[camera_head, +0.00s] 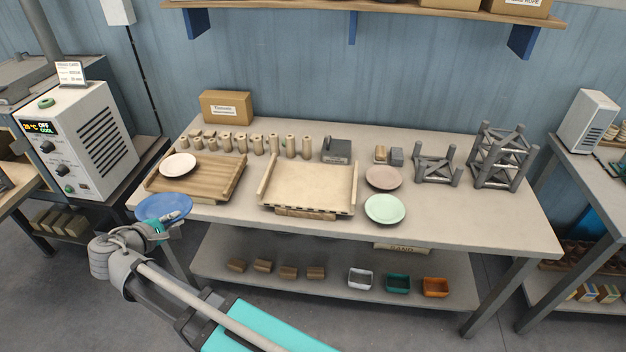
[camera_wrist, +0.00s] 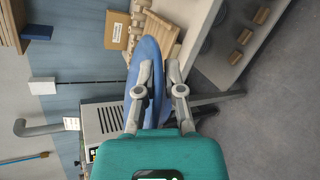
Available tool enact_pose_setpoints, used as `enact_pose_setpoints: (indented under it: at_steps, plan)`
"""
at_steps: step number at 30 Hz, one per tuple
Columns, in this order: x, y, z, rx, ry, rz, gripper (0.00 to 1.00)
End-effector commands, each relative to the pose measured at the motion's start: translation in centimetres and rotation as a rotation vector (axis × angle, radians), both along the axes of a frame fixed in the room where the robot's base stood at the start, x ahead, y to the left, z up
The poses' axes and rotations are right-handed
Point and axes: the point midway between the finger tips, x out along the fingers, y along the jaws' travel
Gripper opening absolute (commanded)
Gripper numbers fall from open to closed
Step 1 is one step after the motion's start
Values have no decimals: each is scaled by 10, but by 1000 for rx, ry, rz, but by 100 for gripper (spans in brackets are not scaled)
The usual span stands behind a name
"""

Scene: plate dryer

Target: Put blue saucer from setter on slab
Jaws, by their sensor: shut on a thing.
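The blue saucer (camera_head: 158,206) is at the front left corner of the table, held in my gripper (camera_head: 168,221). In the wrist view the blue saucer (camera_wrist: 147,62) shows edge-on, its rim between the two fingers of my gripper (camera_wrist: 159,72). The gripper is shut on it. A brown wooden board (camera_head: 212,183) lies on the table just behind the saucer, with a white saucer (camera_head: 178,164) on its left part. A paler board with raised side rails (camera_head: 310,187) lies at the table's middle, its top bare. I cannot tell which board is the slab or the setter.
A pink saucer (camera_head: 384,177) and a green saucer (camera_head: 385,209) lie right of the pale board. Several wooden cylinders (camera_head: 258,145) stand behind the boards. Grey lattice stands (camera_head: 495,160) are at the right. A white control box (camera_head: 75,140) stands left of the table.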

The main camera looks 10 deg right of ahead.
Motion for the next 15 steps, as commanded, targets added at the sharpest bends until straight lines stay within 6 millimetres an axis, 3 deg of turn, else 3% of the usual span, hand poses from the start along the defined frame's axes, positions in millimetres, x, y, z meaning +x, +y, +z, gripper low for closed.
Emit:
enact_pose_setpoints:
  at_steps: [15]
  plan:
    - [6,-7,0,0,-1,-15,0]
